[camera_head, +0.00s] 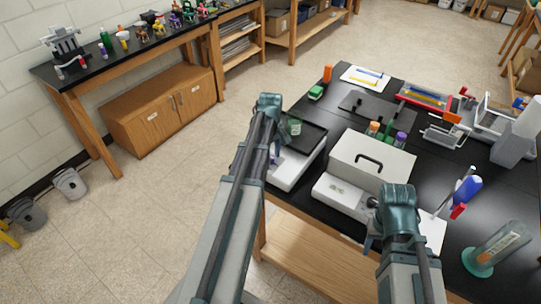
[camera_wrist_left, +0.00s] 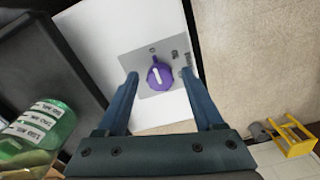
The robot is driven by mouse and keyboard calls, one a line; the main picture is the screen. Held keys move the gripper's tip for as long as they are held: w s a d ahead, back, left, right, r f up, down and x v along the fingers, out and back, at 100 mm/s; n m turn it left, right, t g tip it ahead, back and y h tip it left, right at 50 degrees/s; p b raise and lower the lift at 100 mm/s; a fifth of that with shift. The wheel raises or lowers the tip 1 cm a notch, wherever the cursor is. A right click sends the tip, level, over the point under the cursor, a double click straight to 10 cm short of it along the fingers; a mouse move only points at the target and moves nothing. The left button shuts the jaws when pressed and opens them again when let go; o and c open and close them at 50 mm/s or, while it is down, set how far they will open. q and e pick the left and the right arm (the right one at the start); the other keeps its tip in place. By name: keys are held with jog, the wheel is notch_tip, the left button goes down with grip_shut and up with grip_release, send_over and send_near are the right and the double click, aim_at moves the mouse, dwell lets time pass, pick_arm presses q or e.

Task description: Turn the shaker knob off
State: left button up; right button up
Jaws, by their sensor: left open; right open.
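The shaker (camera_head: 287,172), a white box with a dark platform, stands at the near left edge of the black bench. Its round purple knob (camera_wrist_left: 160,76), with a white pointer mark, sits on a grey panel (camera_wrist_left: 142,62) in the left wrist view. The left gripper (camera_head: 285,125) is above the shaker in the head view. My right gripper (camera_head: 371,228) is open near the bench's front edge.
A green bottle (camera_wrist_left: 38,132) with white labels is beside the left gripper. A white box with a black handle (camera_head: 372,158) stands right of the shaker.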

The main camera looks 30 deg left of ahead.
aim_at(271, 157)
pick_arm(q)
notch_tip(271, 157, up, 14)
jog(key=p, duration=1.3)
jog(key=shift+f, duration=0.15)
jog(key=s+d+f+m+b, duration=0.4)
jog(key=s+d+m, duration=0.1)
jog(key=d, duration=0.5)
jog(key=s+d+f+m+b, duration=0.4)
jog(key=s+d+m, duration=0.2)
jog(key=d, duration=0.4)
jog(key=s+d+f+m+y+b, duration=0.1)
jog(key=s+d+f+m+b, duration=0.3)
jog(key=d+m, duration=0.3)
jog(key=s+d, duration=0.1)
jog(key=d, duration=0.2)
jog(key=shift+s+d+f, duration=0.2)
jog(key=shift+f, duration=0.1)
